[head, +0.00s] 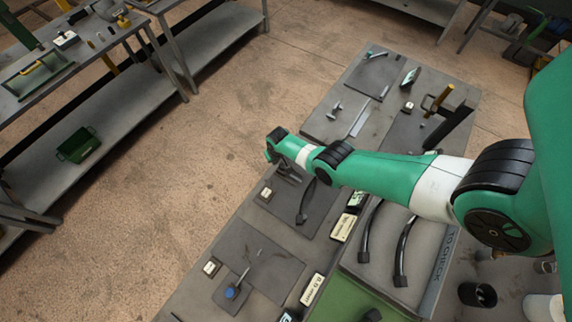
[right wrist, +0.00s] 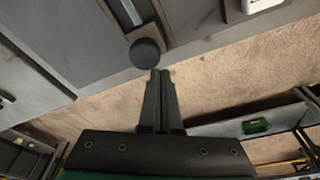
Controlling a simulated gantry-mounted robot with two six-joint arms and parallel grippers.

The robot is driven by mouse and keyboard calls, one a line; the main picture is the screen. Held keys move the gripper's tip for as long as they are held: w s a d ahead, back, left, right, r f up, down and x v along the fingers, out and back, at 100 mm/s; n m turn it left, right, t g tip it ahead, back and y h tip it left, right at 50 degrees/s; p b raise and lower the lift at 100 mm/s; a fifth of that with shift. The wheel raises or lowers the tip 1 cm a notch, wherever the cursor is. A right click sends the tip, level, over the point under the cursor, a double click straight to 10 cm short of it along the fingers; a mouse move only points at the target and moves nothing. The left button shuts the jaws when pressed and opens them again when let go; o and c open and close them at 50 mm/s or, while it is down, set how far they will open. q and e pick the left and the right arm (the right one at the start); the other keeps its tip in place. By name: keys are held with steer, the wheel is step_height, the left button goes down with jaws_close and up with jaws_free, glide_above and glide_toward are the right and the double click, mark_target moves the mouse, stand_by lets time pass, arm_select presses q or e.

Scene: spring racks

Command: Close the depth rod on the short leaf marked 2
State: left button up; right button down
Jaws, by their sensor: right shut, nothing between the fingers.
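My right gripper (head: 287,174) is over the near-left side of the long grey bench, mostly hidden below my green wrist. In the right wrist view its two fingers (right wrist: 160,74) are pressed together and empty. A dark round knob (right wrist: 145,52) is just beyond the fingertips, close to a thin metal rod (right wrist: 130,12); I cannot tell whether the fingers touch it. In the head view, a black curved leaf (head: 303,205) lies on a dark plate right of the gripper. I cannot read a 2 on any tag. My left gripper is not in view.
Small white tags (head: 266,193) and (head: 209,267) stand on the bench. A blue-knobbed rod (head: 232,292) is on a nearer plate. Black curved strips (head: 403,255) lie in a tray lettered "TO CHECK". Bare floor (head: 220,120) separates this bench from other benches.

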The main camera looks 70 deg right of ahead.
steer(key=shift+s+a+p, duration=0.25)
steer(key=shift+s+p, duration=0.45)
steer(key=shift+s, duration=0.05)
steer(key=shift+s+a+p, duration=0.2)
steer(key=shift+s+p, duration=0.55)
steer(key=shift+s, duration=0.05)
steer(key=shift+s+a+p, duration=0.25)
steer(key=shift+s+p, duration=0.45)
steer(key=shift+s, duration=0.05)
steer(key=shift+s+f, duration=0.1)
stand_by(0.4)
steer(key=r+p, duration=0.6)
steer(key=r, duration=0.1)
steer(key=shift+w+r, duration=0.15)
steer(key=shift+w, duration=0.05)
stand_by(0.3)
stand_by(0.4)
